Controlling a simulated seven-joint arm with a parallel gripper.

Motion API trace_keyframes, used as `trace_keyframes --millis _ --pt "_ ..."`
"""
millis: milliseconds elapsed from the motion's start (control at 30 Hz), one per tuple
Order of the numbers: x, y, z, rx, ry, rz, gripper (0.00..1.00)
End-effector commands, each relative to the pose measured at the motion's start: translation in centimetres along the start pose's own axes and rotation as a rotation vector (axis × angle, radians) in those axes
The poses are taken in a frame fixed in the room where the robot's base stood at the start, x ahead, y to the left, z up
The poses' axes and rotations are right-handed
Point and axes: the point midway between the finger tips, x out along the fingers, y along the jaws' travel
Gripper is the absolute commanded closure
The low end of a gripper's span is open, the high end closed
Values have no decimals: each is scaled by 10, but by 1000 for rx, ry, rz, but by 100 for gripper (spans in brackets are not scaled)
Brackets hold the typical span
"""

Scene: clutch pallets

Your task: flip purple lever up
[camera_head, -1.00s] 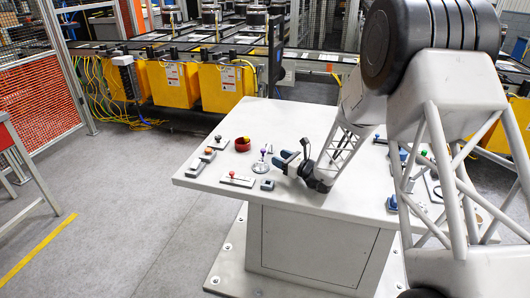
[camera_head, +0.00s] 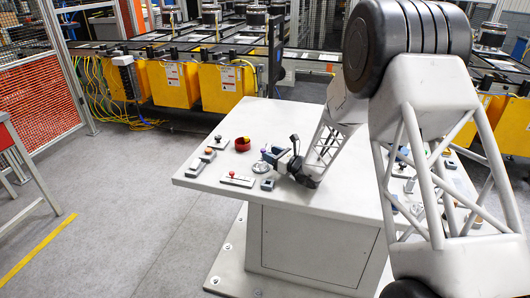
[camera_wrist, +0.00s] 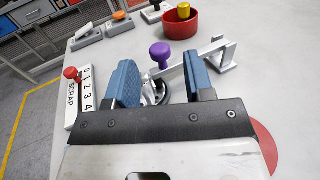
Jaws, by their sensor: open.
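The purple lever has a round purple knob (camera_wrist: 160,54) on a metal stem above a round base. In the wrist view the knob stands between and slightly beyond the tips of my gripper's blue fingers (camera_wrist: 160,64). The fingers are apart, and I see no clear contact with the knob. In the head view my gripper (camera_head: 277,153) is low over the table, right at the lever's round silver base (camera_head: 260,167). The knob is small and partly lost against the fingers there. The lower stem is partly hidden in the wrist view.
A slider plate marked SCRAP (camera_wrist: 82,98) with a red knob lies left of the fingers. A red round housing with a yellow knob (camera_wrist: 183,12) stands beyond. A silver bracket (camera_wrist: 222,52) is close to the right finger. A small grey box (camera_head: 267,184) sits near my gripper.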

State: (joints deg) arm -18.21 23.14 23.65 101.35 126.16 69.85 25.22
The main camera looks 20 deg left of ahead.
Motion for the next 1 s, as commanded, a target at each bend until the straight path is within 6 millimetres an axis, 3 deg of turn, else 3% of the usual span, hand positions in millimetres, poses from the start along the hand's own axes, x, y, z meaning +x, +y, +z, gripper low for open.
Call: trace_keyframes --millis 300,700,1000 --pt "31 0 0 0 0 1 52" --pt "36 0 0 0 0 0 52" --pt "36 0 0 0 0 0 96"
